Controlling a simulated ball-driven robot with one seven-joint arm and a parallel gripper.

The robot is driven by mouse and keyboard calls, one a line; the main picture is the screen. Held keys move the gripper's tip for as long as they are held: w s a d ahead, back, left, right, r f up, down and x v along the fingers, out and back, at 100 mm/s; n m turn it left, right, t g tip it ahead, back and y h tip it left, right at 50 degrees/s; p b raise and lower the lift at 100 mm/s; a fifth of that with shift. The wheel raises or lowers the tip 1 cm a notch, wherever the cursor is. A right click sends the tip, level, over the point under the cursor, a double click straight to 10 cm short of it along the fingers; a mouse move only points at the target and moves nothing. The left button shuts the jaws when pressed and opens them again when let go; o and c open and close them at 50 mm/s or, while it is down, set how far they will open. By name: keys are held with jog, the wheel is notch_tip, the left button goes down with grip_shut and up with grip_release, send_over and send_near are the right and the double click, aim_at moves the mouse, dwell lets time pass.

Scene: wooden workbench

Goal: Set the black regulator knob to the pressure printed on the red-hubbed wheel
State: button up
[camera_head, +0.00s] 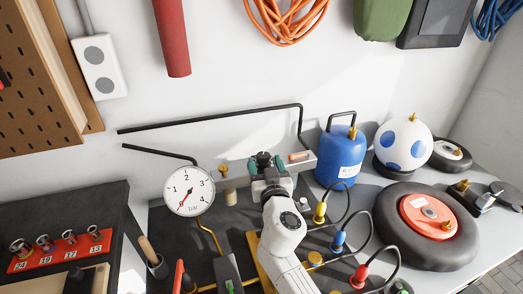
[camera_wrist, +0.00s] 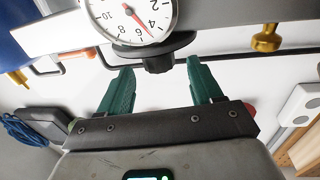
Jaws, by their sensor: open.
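The black regulator knob (camera_wrist: 158,62) shows in the wrist view just beyond and between my open green fingertips. It hangs from a dark regulator body below a round white gauge (camera_wrist: 135,12). The gauge appears upside down and is cut off by the top edge; its red needle points near the 4 and 6 marks. My gripper (camera_head: 263,160) is open in the head view, pointing toward the wall and hiding the knob there. The wheel with the red hub (camera_head: 420,226) and black tyre lies at right. White labels sit on the hub, but their print is too small to read.
A large bar gauge (camera_head: 189,191) stands left of my arm. Coloured hose couplings (camera_head: 340,240) lie between arm and wheel. A brass fitting (camera_wrist: 266,40) is beside the knob.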

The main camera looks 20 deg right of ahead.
aim_at(262, 152)
jog(key=shift+w+d, duration=0.15)
jog(key=shift+w, duration=0.85)
jog(key=shift+w+d, duration=0.2)
jog(key=shift+w, duration=0.8)
jog(key=shift+w+d, duration=0.15)
jog(key=shift+w, duration=0.85)
jog(key=shift+c, duration=0.3)
jog(key=c, duration=0.9)
